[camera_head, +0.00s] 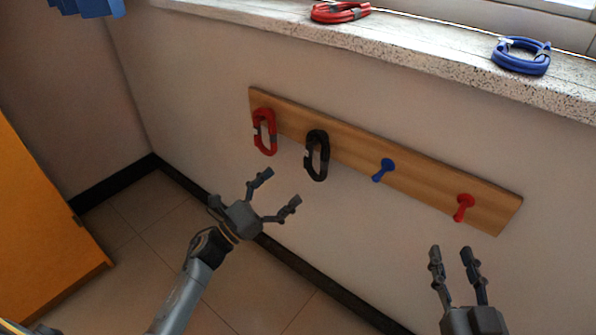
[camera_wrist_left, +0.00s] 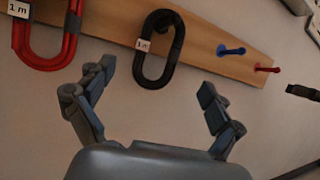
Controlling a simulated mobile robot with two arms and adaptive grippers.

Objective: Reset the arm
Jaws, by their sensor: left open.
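My left gripper (camera_head: 274,194) is open and empty, in front of the wall and below the wooden peg board (camera_head: 345,152). In the left wrist view its two fingers (camera_wrist_left: 152,103) are spread apart with nothing between them. My right gripper (camera_head: 455,264) is at the lower right, below the red peg, its fingers apart and nothing between them. A red cable loop (camera_head: 264,131) and a black cable loop (camera_head: 316,155) hang on the board. The black loop (camera_wrist_left: 151,72) is just beyond the left fingers, apart from them.
A blue peg (camera_head: 383,169) and a red peg (camera_head: 464,208) on the board are bare. A red coil (camera_head: 340,12) and a blue coil (camera_head: 521,56) lie on the stone sill (camera_head: 430,55). An orange cabinet (camera_head: 40,220) stands at left. The floor between is clear.

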